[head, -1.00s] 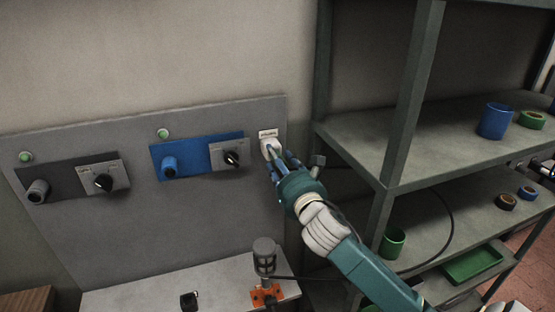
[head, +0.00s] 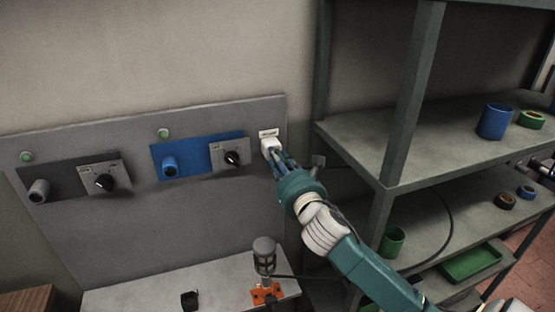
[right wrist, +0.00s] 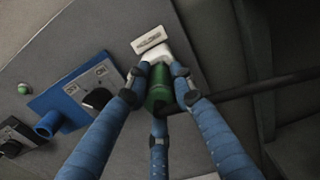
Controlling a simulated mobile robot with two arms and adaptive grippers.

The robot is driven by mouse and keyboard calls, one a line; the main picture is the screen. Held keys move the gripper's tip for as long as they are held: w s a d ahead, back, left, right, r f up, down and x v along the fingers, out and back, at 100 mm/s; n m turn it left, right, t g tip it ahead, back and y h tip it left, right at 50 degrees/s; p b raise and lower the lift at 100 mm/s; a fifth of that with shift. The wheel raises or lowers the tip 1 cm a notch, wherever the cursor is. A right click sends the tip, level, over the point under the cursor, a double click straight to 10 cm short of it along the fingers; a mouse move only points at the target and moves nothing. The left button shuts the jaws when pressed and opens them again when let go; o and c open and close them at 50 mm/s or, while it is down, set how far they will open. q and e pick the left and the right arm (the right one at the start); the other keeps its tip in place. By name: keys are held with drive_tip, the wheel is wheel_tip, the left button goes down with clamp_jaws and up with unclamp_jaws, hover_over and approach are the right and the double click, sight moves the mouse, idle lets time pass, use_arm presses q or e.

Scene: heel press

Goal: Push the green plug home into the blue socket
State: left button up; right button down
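The green plug (right wrist: 160,88) is between the three blue fingers of my right gripper (right wrist: 158,95), and the fingertips press on its sides. The plug's top end meets a white labelled holder (right wrist: 152,46); whether it is seated there I cannot tell. In the head view my right gripper (head: 279,157) is at the white holder (head: 271,144) on the panel's right edge, and the plug is mostly hidden by the fingers. The blue socket (head: 170,166) sticks out of a blue plate left of the gripper, empty; it also shows in the right wrist view (right wrist: 48,124). My left gripper is not in view.
A black rotary switch (head: 232,158) sits beside the blue socket. A grey socket (head: 39,191) and another switch (head: 105,183) are farther left. A black cable (right wrist: 255,85) runs right from the plug. A shelf post (head: 410,95) stands right of the gripper. A stand (head: 265,257) is below.

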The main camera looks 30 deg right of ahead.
drive_tip(key=shift+s, duration=0.1)
drive_tip(key=shift+p+v, duration=0.45)
drive_tip(key=shift+v, duration=1.1)
drive_tip(key=shift+p+v, duration=0.3)
drive_tip(key=shift+v, duration=1.05)
drive_tip(key=shift+v, duration=1.05)
drive_tip(key=w+a+p, duration=0.1)
drive_tip(key=w+a, duration=0.2)
drive_tip(key=a, duration=1)
drive_tip(key=w+a+p, duration=0.1)
drive_tip(key=w+a, duration=0.2)
drive_tip(key=a, duration=1.1)
drive_tip(key=shift+w+p, duration=0.3)
